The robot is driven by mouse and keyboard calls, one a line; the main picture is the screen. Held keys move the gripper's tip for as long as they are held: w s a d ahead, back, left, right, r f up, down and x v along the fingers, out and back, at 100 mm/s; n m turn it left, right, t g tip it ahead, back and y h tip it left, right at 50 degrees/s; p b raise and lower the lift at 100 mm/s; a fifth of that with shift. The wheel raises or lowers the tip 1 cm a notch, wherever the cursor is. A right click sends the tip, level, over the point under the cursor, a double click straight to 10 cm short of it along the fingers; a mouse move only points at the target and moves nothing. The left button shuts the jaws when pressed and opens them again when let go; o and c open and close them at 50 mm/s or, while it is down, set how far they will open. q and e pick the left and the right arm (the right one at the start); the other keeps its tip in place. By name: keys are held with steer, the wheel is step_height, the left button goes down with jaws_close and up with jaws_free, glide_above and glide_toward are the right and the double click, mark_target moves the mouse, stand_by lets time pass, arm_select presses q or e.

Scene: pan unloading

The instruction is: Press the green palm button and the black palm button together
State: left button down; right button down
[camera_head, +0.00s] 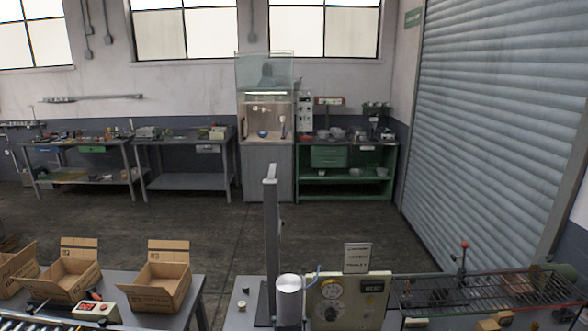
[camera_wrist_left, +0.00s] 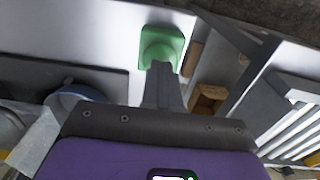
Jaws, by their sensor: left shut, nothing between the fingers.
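The green palm button (camera_wrist_left: 163,45) shows in the left wrist view at the top middle, on a pale surface. My left gripper (camera_wrist_left: 160,68) is shut and empty. Its fingertips overlap the near edge of the green button in the picture; I cannot tell whether they touch it. The green button is not discernible in the head view. Neither gripper shows in the head view, and my right gripper is in neither view.
In the head view, a grey upright post (camera_head: 271,230) and a metal cylinder (camera_head: 289,302) stand beside a beige dial panel (camera_head: 345,303). Open cardboard boxes (camera_head: 160,280) sit at left, a wire rack (camera_head: 490,288) at right. Open floor lies behind.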

arm_select(q)
steer(key=shift+f+b, duration=0.55)
steer(key=shift+f, duration=0.2)
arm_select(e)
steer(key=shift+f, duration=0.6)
arm_select(q)
steer(key=shift+r, duration=0.3)
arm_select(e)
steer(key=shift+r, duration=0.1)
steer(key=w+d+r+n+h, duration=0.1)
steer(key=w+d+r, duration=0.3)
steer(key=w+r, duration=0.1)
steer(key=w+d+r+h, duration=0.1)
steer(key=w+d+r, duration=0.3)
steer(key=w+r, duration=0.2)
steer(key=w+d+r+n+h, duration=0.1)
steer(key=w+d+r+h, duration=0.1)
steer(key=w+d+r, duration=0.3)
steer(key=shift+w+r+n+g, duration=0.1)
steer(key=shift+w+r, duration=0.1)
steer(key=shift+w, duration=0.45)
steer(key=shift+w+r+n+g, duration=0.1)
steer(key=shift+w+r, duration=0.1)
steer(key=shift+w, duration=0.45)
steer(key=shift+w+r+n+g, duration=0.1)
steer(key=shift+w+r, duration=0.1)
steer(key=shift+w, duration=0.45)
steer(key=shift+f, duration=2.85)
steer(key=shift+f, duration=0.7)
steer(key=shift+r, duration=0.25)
